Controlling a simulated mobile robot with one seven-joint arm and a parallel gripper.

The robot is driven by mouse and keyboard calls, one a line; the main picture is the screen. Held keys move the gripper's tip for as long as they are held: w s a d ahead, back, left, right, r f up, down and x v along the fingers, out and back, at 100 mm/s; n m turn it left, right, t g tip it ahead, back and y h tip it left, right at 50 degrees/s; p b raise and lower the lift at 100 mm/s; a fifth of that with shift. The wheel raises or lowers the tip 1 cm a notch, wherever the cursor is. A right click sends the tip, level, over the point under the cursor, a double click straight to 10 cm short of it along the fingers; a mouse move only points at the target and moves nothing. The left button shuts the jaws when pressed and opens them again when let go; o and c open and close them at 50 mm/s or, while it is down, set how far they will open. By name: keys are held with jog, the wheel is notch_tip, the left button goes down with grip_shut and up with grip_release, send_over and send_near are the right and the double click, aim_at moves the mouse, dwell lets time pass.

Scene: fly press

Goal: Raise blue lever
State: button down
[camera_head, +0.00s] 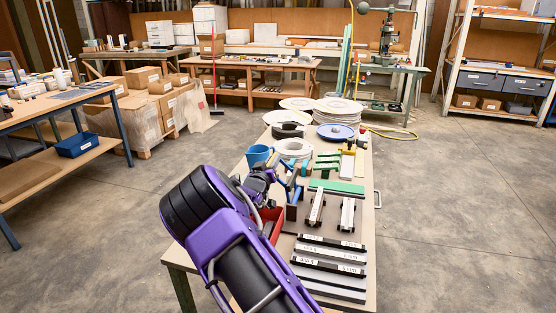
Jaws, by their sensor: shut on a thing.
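My purple arm reaches in from the bottom, and my dark gripper (280,180) is above the left side of the workbench. The gripper is shut at a blue lever (292,178), which stands near the dark upright block at the bench's left middle. The lever is small in the picture, and the gripper and arm hide part of it. I cannot make out its pivot or exact tilt.
The workbench (370,270) carries labelled bars (328,267), two clamp-like tools (347,215), a green strip (336,187) and stacked white discs (338,108). A blue cup (258,155) and red bin (276,216) are close to my arm. Floor at right is clear.

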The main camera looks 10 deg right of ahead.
jog(key=shift+w+a+f+n, duration=0.25)
jog(key=shift+a+f+n, duration=0.15)
jog(key=shift+a+f, duration=0.2)
jog(key=shift+w+a+f+b, duration=0.15)
jog(key=shift+a+f+b, duration=0.25)
jog(key=shift+b, duration=0.15)
jog(key=shift+f, duration=0.1)
jog(key=c, duration=0.8)
grip_release()
jog(key=shift+a+f, duration=0.1)
jog(key=shift+r, duration=0.2)
jog(key=p+v, duration=0.1)
jog(key=v, duration=1.6)
jog(key=shift+s, duration=0.2)
